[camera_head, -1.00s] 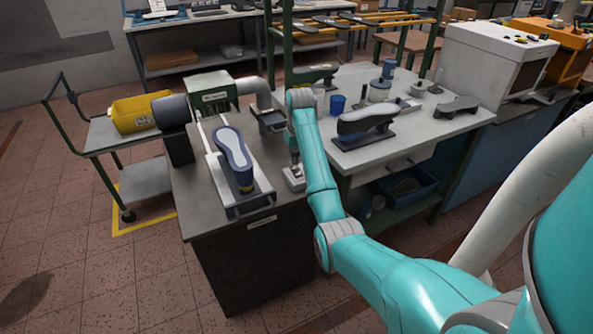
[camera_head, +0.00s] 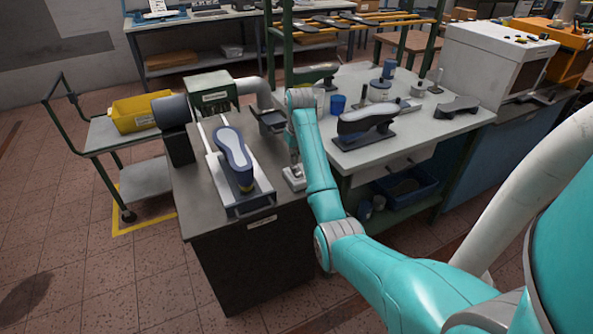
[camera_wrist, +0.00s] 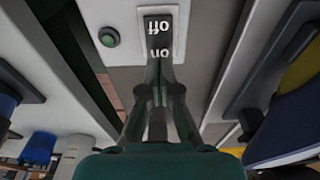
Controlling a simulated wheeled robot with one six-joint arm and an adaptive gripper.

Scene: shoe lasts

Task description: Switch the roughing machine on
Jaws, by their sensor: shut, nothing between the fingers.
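The roughing machine stands on the dark bench, with a green housing (camera_head: 212,98) and a dark roller (camera_head: 170,111). A small light switch box (camera_head: 294,178) sits at the bench's right edge. In the wrist view the dark switch (camera_wrist: 160,32) carries the words "off" and "on", seen upside down. My gripper (camera_wrist: 159,72) is shut and empty, its fingertips right at the "on" end. I cannot tell whether they touch it. In the head view my gripper (camera_head: 293,160) points down over the switch box, partly hidden by my arm.
A blue-soled shoe on a last (camera_head: 233,152) lies on the carriage left of my gripper. A round green button (camera_wrist: 109,37) is beside the switch. A grey table (camera_head: 415,130) with a dark shoe (camera_head: 366,120) and a blue cup (camera_head: 338,104) stands at right.

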